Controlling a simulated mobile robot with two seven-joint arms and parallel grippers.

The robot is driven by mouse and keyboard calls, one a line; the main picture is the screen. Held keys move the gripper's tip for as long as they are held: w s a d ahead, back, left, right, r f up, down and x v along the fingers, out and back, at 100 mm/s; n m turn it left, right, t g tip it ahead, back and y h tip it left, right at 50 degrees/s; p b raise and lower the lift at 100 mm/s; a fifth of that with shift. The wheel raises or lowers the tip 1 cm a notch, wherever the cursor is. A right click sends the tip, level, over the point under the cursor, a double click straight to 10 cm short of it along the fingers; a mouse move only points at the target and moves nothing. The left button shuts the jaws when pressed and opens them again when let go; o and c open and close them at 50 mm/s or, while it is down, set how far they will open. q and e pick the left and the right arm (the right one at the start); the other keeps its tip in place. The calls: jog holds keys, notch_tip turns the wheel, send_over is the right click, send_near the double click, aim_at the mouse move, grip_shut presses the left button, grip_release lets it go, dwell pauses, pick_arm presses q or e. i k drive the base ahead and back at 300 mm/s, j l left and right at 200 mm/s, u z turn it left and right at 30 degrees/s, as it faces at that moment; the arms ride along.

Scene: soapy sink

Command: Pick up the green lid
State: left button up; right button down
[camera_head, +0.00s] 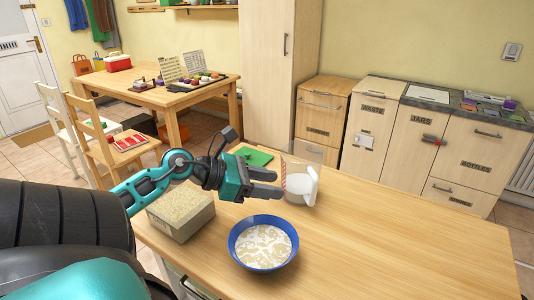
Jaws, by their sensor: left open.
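The flat green lid (256,156) lies on the wooden table near its far left edge, partly hidden behind my gripper. My left gripper (277,184) is open and empty, its fingers pointing right. In the picture its fingers show just below the lid and left of a clear measuring cup. The gripper appears apart from the lid, but its height above the table is hard to judge. My right gripper is out of view.
The clear cup with a white handle (299,184) stands close by the fingertips. A blue bowl of soapy liquid (236,252) and a beige sponge-like block (176,228) sit nearer. The table's right side (420,245) is clear.

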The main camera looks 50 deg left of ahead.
aim_at(248, 157)
jog(key=k+j, duration=0.55)
jog(key=k, duration=0.25)
